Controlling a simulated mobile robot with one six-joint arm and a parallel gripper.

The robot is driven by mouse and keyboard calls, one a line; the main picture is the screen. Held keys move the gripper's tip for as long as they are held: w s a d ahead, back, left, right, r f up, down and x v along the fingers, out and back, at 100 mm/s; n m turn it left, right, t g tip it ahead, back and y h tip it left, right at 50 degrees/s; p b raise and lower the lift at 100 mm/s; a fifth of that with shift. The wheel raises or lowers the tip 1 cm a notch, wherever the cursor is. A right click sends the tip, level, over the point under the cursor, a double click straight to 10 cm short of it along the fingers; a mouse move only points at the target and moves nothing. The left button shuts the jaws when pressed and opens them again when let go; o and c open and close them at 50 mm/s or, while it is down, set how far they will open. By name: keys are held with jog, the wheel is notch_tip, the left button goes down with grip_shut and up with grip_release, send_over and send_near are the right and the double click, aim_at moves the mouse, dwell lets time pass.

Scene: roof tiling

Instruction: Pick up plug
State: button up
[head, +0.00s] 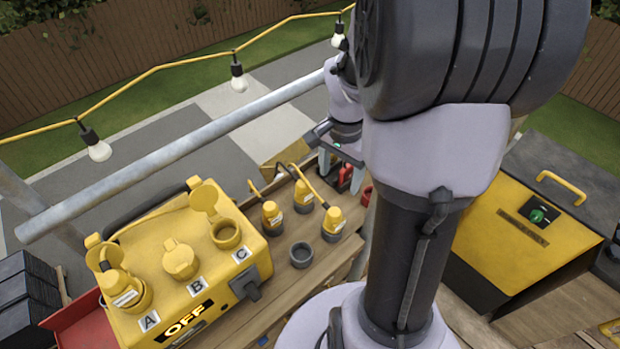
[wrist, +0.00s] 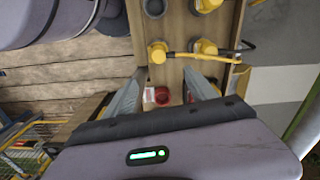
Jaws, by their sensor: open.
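Three yellow plugs with grey collars stand on the wooden bench (head: 318,262): one at the left (head: 271,217), one at the back (head: 302,197) and one at the right (head: 333,222). Two also show ahead of my gripper in the wrist view (wrist: 157,50) (wrist: 205,48). My gripper (wrist: 163,92) is open, fingers pointing down at the far end of the bench. A red plug-like piece (wrist: 161,96) lies between its fingers in the wrist view, apparently not gripped. Red pieces show by the fingers in the head view (head: 345,176). My arm hides part of this area.
A yellow power box (head: 200,262) reads OFF; socket A holds a yellow plug (head: 125,290), B is capped, C's lid is up. A loose grey ring (head: 301,254) lies on the bench. A metal rail (head: 180,148) crosses behind. A yellow-black machine (head: 525,225) stands right.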

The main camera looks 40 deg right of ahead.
aim_at(335, 211)
jog(key=f+b, duration=0.2)
jog(key=f, duration=0.3)
jog(key=f+b, duration=0.3)
jog(key=f, duration=0.3)
jog(key=f+b, duration=0.2)
jog(key=f, duration=0.4)
jog(key=shift+s+a+f+b, duration=0.15)
jog(key=shift+a+b, duration=0.1)
jog(key=shift+b, duration=0.1)
grip_shut()
